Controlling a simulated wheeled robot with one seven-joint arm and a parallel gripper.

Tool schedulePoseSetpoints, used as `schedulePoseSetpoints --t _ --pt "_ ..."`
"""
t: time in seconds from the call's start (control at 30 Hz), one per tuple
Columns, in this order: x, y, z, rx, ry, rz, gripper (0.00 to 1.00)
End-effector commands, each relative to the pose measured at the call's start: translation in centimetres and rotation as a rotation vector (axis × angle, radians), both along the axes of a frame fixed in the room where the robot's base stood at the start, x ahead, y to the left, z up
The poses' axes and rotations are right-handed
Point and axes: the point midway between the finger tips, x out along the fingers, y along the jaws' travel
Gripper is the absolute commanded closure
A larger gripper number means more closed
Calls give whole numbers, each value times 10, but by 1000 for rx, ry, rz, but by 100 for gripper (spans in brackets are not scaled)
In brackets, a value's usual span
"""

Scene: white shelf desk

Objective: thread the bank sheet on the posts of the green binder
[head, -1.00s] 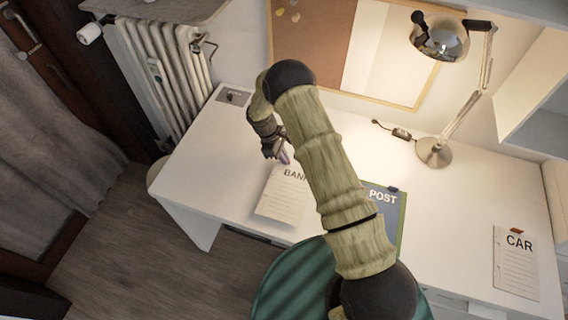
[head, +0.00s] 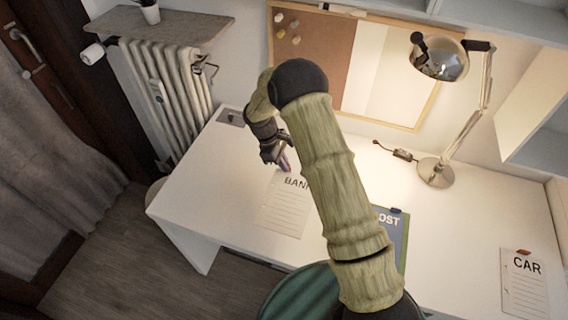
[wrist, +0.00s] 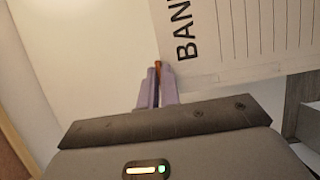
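The bank sheet (head: 284,212), white with ruled lines and the word BANK, is at the left part of the white desk. It also shows at the right of the wrist view (wrist: 250,40). My gripper (head: 284,163) is at its top edge. In the wrist view its purple fingers (wrist: 157,88) are close together on a small orange-brown tab (wrist: 158,67) by the sheet's top edge. I cannot tell how far the sheet is above the desk. The green binder (head: 404,240) lies right of my arm with a blue POST sheet (head: 388,237) on it. My arm hides part of it; its posts are not clear.
The white desk (head: 220,190) is clear at the left. A CAR sheet (head: 525,285) with an orange tab lies at the right. A lamp (head: 436,172) stands at the back, with a small dark switch (head: 402,155) beside it. A green chair (head: 300,290) is in front.

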Motion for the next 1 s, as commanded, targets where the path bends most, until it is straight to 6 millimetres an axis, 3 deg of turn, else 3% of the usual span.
schedulePoseSetpoints --t 0.17,0.27,0.5,0.7,1.0 --pt "-1 -4 -2 2 0 -27 100" --pt "-7 -19 -10 12 -1 -137 100" --pt "-42 -84 -44 28 -3 -743 100" --pt "-66 -116 -61 4 1 -1138 100" --pt "-69 -118 -63 -1 0 -1186 100"
